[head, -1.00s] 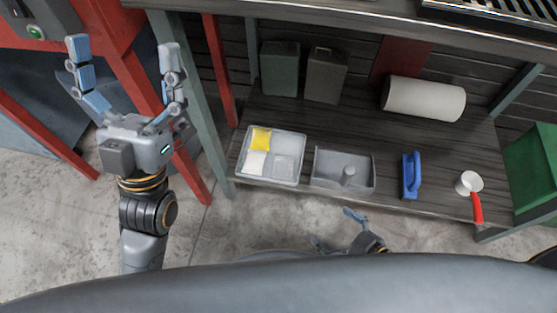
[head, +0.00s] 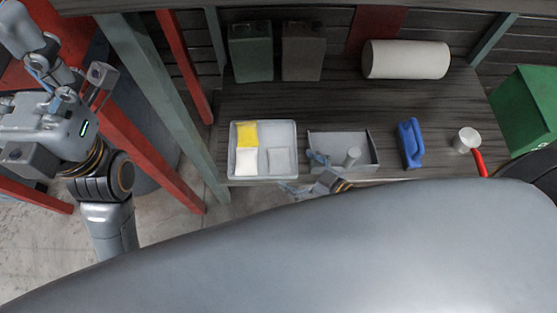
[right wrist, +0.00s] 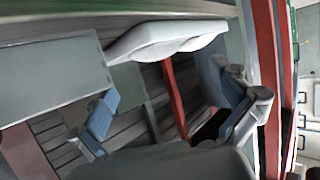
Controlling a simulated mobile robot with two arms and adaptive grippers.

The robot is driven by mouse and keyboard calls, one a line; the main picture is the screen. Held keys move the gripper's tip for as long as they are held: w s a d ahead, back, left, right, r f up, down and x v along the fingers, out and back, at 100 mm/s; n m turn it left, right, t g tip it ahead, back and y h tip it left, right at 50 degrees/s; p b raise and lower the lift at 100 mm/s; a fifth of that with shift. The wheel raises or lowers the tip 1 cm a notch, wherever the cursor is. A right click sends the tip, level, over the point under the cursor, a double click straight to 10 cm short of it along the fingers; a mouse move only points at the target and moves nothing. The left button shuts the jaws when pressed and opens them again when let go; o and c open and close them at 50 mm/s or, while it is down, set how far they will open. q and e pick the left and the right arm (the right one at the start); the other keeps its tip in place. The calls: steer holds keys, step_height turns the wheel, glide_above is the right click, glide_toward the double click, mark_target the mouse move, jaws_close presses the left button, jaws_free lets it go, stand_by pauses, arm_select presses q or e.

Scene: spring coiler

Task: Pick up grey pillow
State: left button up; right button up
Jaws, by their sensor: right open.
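The grey pillow (head: 278,160) lies flat in the lower right part of a pale tray (head: 292,140) on the shelf. A yellow pillow (head: 246,134) and a white pillow (head: 246,161) lie to its left in the same tray. My right gripper (head: 303,174) is open and empty by the shelf's front edge, just right of and below the grey pillow in the head view. In the right wrist view, its spread fingers (right wrist: 166,80) face the tray's side (right wrist: 160,42); the pillow cannot be made out there. My left gripper (head: 72,85) is raised at the far left, fingers apart, away from the tray.
A grey bin (head: 372,152) with a peg stands right of the tray, close to my right gripper. Further right are a blue-handled tool (head: 410,145) and a white cup with red handle (head: 466,140). A green leg (head: 165,90) stands at left.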

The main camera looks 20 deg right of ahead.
mark_target(283, 160)
steer(key=b+x, duration=0.2)
steer(key=x, duration=0.2)
steer(key=shift+w+d+f, duration=0.15)
steer(key=shift+w+f, duration=0.05)
steer(key=shift+f, duration=0.05)
steer(key=shift+w+a+f+b, duration=0.1)
steer(key=shift+w+a+b, duration=0.2)
steer(key=shift+w+b, duration=0.15)
steer(key=c, duration=1.1)
